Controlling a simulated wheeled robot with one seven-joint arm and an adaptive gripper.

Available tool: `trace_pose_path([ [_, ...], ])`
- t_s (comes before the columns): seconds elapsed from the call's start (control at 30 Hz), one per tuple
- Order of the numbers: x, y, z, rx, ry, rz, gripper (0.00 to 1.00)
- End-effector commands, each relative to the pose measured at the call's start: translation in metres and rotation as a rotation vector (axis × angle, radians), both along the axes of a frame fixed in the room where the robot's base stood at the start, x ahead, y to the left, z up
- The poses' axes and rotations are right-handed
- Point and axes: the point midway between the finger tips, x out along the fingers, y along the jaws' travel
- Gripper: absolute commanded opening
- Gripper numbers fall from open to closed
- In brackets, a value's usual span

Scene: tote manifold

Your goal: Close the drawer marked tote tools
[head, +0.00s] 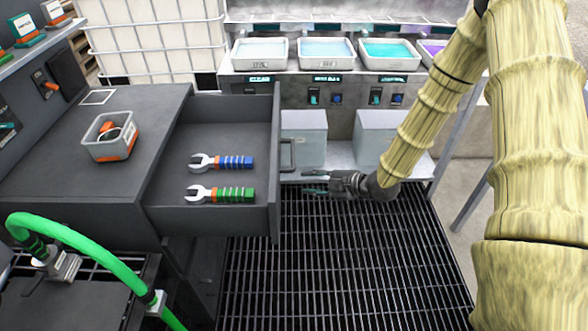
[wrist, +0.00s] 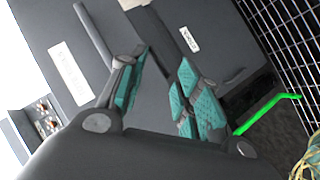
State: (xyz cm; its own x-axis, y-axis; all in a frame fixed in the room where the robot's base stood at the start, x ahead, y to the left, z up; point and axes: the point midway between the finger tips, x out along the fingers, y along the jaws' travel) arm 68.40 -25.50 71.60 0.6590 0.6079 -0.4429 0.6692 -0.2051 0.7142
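The open grey drawer (head: 273,190) sticks out to the right from the dark cabinet in the head view. Inside lie two wrenches, one with a blue-striped handle (head: 233,162) and one with a green-striped handle (head: 232,194). A bar handle (head: 287,155) sits on the drawer's outer front. My gripper (head: 312,183) is just right of that front, apart from it, pointing at it. Its teal-padded fingers are spread and empty, as the wrist view also shows (wrist: 155,92). In the wrist view a grey front carries a white label (wrist: 70,72), too blurred to read, and a bar handle (wrist: 93,32).
A small bin (head: 108,136) with orange items stands on the cabinet top. A green hose (head: 95,252) curves at the lower left. Several trays of liquid, one being a blue tray (head: 327,52), line the back. Dark floor grating (head: 340,270) lies open below my gripper.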

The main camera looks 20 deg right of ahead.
Motion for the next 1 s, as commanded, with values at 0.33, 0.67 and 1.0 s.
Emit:
trace_pose_path([
  [0.33, 0.039, -0.045, 0.038, -0.223, -0.572, 0.308, 0.34],
  [0.67, 0.047, -0.047, 0.048, -0.281, -0.692, 0.371, 0.34],
  [1.0, 0.079, -0.006, 0.038, -0.280, -0.688, 0.371, 0.34],
])
